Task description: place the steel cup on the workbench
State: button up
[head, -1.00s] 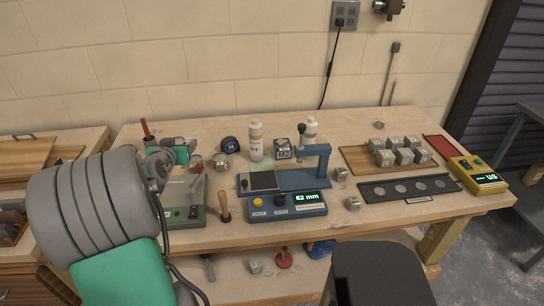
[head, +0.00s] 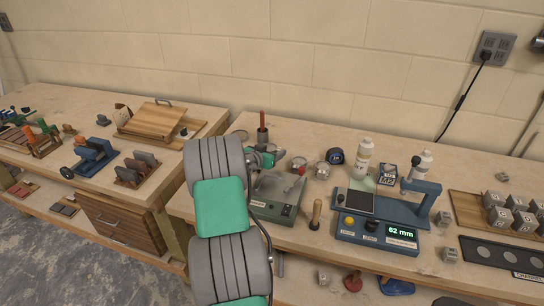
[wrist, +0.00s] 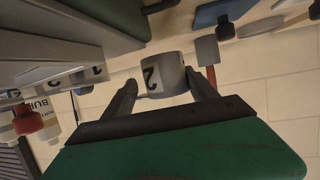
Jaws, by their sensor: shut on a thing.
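The steel cup (wrist: 163,80) is a grey metal cylinder marked "2" in the wrist view, between the two fingers of my gripper (wrist: 165,88). The fingers are shut on its sides. In the head view my gripper (head: 268,154) is above the back left of the right-hand workbench (head: 310,135), partly hidden by my arm; I cannot clearly make out the held cup there. A second pale wooden workbench (head: 60,100) stands to the left.
A green instrument (head: 272,205) and a blue gauge reading 62 mm (head: 375,232) stand on the right bench, with white bottles (head: 363,158) behind. The left bench holds a wooden board (head: 157,122), a blue tool (head: 90,155) and a wooden rack (head: 138,170). Its back edge has bare room.

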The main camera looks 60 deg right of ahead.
notch_tip(320, 180, down, 3)
jog(key=shift+w+r+p, duration=0.15)
jog(key=shift+p, duration=0.45)
jog(key=shift+f, duration=0.35)
jog(key=o, duration=1.9)
